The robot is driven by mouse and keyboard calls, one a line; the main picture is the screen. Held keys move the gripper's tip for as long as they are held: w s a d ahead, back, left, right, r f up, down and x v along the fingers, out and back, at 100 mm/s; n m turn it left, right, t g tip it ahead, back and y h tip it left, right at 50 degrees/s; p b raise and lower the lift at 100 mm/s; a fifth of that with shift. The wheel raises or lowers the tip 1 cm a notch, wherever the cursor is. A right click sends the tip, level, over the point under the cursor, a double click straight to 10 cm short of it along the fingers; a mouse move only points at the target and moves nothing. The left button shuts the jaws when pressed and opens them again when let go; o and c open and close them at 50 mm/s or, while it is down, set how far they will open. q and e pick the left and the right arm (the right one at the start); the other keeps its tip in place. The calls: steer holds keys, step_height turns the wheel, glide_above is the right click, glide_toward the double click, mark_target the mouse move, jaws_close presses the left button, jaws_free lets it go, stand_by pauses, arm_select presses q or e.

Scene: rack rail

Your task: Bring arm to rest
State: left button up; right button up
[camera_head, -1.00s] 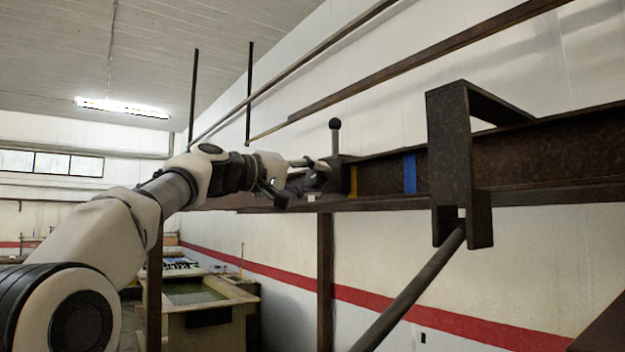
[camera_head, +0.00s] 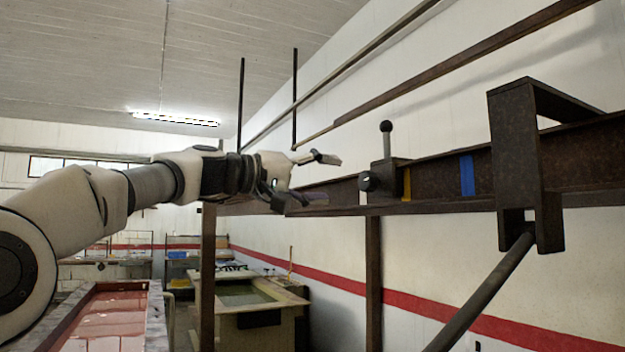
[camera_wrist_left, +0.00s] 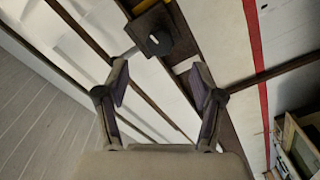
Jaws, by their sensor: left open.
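My left gripper (camera_head: 322,178) is open and empty. It is in the middle of the head view, to the left of a dark block with an upright ball-topped lever (camera_head: 383,165) on the brown rail (camera_head: 440,178). A clear gap separates the gripper from the block. In the left wrist view the two fingers of my left gripper (camera_wrist_left: 162,98) are spread apart. The dark block (camera_wrist_left: 155,35) with its round knob shows ahead of them, at the top. My right gripper is not in view.
A yellow mark (camera_head: 407,184) and a blue mark (camera_head: 467,175) are on the rail. A brown bracket (camera_head: 517,150) hangs over the rail at right, with a slanted bar (camera_head: 480,295) below it. Posts support the rail. Tanks (camera_head: 245,305) stand on the floor below.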

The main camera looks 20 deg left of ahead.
arm_select(q)
steer(key=shift+v, duration=1.15)
steer(key=shift+a+f, duration=0.1)
